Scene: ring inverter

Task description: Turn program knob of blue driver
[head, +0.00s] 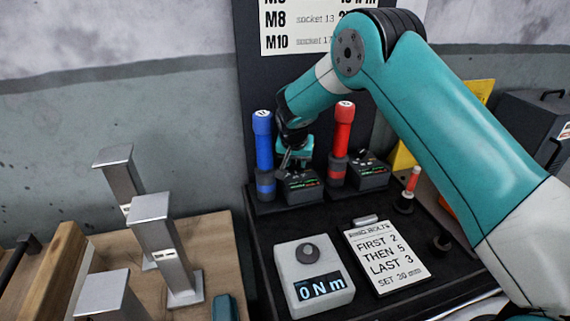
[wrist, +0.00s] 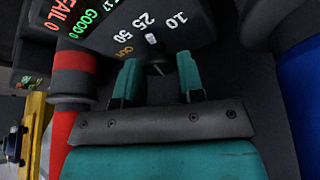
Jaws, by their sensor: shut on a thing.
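The blue driver (head: 263,150) stands upright at the back of the black bench; in the wrist view a blue surface (wrist: 302,90) shows at the right edge. Its dark control box (head: 300,187) is just right of it, with a small lit display. My gripper (head: 296,157) is over the top of this box. In the wrist view its teal fingers (wrist: 158,78) are on either side of the small dark program knob (wrist: 157,67), shut on it. The panel (wrist: 195,28) beside it reads 10, 25, 50 and OUT. The knob's pointer direction is hard to make out.
The red driver (head: 342,137) stands right of the box, with its own control box (head: 362,172); red also shows in the wrist view (wrist: 72,80). A torque meter (head: 314,280) reading 0 Nm and a bolt-order card (head: 386,256) lie in front. Metal posts (head: 165,250) stand at left.

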